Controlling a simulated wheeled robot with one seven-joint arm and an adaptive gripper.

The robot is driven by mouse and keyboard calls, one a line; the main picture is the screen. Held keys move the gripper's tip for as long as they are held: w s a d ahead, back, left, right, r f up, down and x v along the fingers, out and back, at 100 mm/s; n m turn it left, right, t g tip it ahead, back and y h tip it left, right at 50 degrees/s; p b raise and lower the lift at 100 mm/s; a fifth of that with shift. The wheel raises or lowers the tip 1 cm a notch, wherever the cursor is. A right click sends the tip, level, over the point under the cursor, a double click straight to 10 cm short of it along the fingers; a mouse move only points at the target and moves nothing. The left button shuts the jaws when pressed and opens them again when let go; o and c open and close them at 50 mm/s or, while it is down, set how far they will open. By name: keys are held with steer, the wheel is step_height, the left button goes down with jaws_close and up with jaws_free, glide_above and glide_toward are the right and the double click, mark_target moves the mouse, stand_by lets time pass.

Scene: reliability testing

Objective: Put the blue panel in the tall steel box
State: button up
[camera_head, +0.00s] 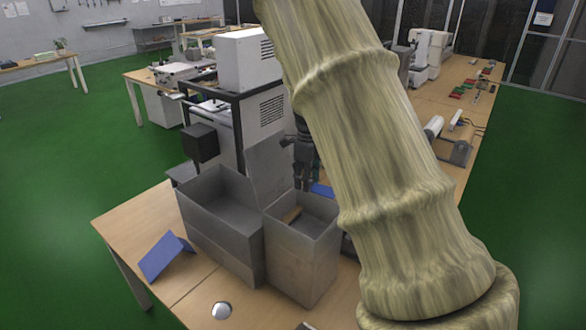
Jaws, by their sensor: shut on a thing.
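My gripper (303,178) points down just above the back of the tall steel box (300,268), which is open at the top. A small part of a blue panel (321,189) shows at its fingertips, and the gripper is shut on it. The rest of this panel is hidden behind my arm. The panel shows over the back rim of the box; I cannot tell whether it is over the opening or behind it. A brown block (292,214) lies inside the tall box.
A wider grey steel box (220,240) stands left of the tall one, touching or nearly so. A bent blue piece (165,256) stands on the table (125,222) at left. A white round thing (222,310) lies in front. A machine (250,100) stands behind the boxes.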

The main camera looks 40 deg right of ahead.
steer(key=shift+s+f, duration=0.3)
steer(key=shift+s, duration=0.2)
steer(key=shift+s+f, duration=0.25)
steer(key=shift+s, duration=0.2)
steer(key=shift+f, duration=0.35)
steer(key=f, duration=0.3)
steer(key=w+f+b, duration=0.1)
steer(key=f, duration=0.2)
steer(key=f+b, duration=0.1)
steer(key=f, duration=0.1)
steer(key=shift+w+f, duration=0.2)
steer(key=shift+f, duration=0.2)
steer(key=shift+s+f+b, duration=0.25)
steer(key=shift+f+b, duration=0.7)
steer(key=shift+b, duration=0.05)
steer(key=shift+w+f+b, duration=0.1)
steer(key=shift+f+b, duration=0.85)
steer(key=shift+f, duration=0.4)
